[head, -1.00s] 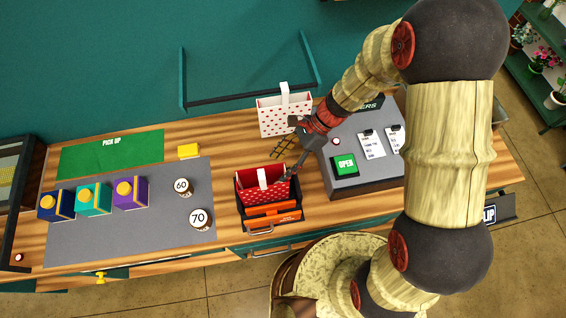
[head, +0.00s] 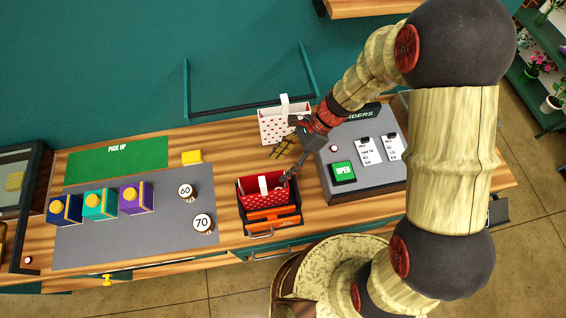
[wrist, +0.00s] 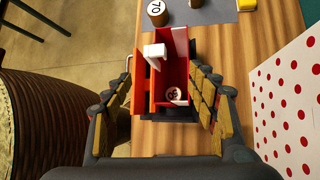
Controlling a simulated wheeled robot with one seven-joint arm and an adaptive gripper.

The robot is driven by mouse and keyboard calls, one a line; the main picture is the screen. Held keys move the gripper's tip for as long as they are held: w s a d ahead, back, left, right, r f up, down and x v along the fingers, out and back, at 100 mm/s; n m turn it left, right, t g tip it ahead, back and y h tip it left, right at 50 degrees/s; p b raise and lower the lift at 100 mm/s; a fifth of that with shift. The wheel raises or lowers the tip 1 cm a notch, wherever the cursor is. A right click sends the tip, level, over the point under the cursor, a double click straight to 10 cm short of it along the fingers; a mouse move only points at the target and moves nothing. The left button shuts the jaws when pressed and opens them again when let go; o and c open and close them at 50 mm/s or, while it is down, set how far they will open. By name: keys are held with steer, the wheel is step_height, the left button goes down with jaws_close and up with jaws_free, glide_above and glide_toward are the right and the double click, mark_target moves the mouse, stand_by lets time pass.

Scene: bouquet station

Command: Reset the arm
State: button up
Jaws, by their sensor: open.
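My gripper (head: 287,165) hangs over the counter, just behind and to the right of a red box with white dots and a white handle (head: 268,189). In the wrist view my gripper (wrist: 168,92) has its two fingers wide apart, with the red box (wrist: 172,72) between and beyond them. Nothing is held. The red box stands in a dark holder with an orange front (head: 274,222).
A white box with red dots (head: 284,124) stands behind my gripper. An order console (head: 368,185) is at right. At left are a grey mat (head: 100,236) with gift boxes (head: 99,203), round markers 60 (head: 187,192) and 70 (head: 203,223), and a green pick-up mat (head: 117,160).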

stand_by(0.5)
steer(key=s+d+n+t+h+b, duration=0.3)
steer(key=d+n+b, duration=0.4)
steer(key=d+b, duration=0.3)
steer(key=s+d+n+t+h+b, duration=0.3)
steer(key=s+d+n+t+b, duration=0.2)
steer(key=b, duration=1.3)
steer(key=d+n+t, duration=0.1)
steer(key=d+n, duration=0.2)
steer(key=d, duration=0.2)
steer(key=shift+s+d+r+n+t+h, duration=0.2)
steer(key=shift+d+r+n+t+h, duration=0.1)
steer(key=shift+d+t+h, duration=0.1)
steer(key=shift+a, duration=0.1)
